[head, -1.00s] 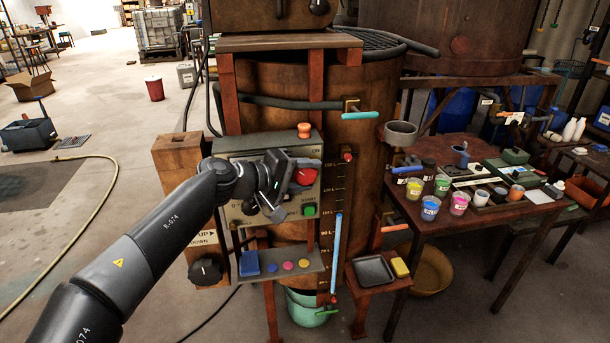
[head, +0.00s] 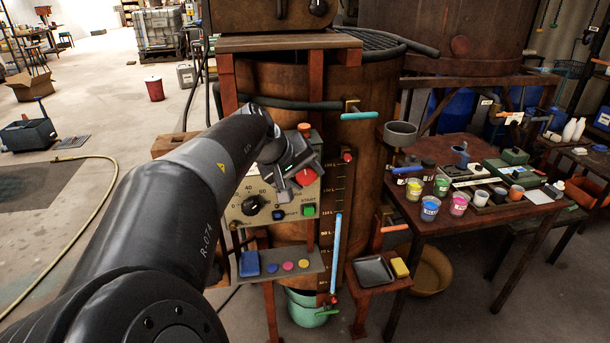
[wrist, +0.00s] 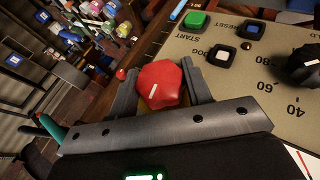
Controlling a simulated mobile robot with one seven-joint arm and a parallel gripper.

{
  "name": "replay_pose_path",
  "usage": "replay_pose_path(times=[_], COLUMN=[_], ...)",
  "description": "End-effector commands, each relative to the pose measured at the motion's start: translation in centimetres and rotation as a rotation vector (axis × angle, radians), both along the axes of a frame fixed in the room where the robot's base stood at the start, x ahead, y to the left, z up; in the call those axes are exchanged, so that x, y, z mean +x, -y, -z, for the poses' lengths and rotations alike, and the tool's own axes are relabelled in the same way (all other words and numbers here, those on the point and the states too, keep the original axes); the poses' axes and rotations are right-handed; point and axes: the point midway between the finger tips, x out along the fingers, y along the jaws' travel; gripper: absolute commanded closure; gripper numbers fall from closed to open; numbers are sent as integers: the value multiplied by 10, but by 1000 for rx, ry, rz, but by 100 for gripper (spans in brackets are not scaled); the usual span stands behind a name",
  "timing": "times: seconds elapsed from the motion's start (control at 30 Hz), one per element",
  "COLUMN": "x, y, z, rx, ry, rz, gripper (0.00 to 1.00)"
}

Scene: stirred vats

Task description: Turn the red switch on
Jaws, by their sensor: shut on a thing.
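The red switch (head: 306,176) is a round, lobed knob on the control panel of the vat. In the wrist view the red switch (wrist: 163,78) sits between the two dark fingers, with a short white mark on its face. My gripper (wrist: 160,92) is shut on it, one finger on each side. In the head view my gripper (head: 303,182) reaches the panel from the left and hides part of the knob. I cannot read any label for the switch's position.
The panel (head: 240,216) also bears a green start button (head: 308,211), a blue reset button (head: 279,215) and a black dial (head: 253,206). An orange-red button (head: 304,129) tops the box. A shelf (head: 270,268) lies below. A cluttered table (head: 500,238) stands right.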

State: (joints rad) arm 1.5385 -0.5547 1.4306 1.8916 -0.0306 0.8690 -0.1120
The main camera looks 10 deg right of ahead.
Motion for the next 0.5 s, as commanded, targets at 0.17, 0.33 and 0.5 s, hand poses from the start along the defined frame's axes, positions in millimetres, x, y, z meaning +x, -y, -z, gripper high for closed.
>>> replay_pose_path(times=[0.17,0.33,0.5], x=[0,0,0], y=[0,0,0], z=[0,0,1], rx=[163,302,416], ry=[-3,-2,-3], rz=[-2,-3,-2], gripper=[78,78,78])
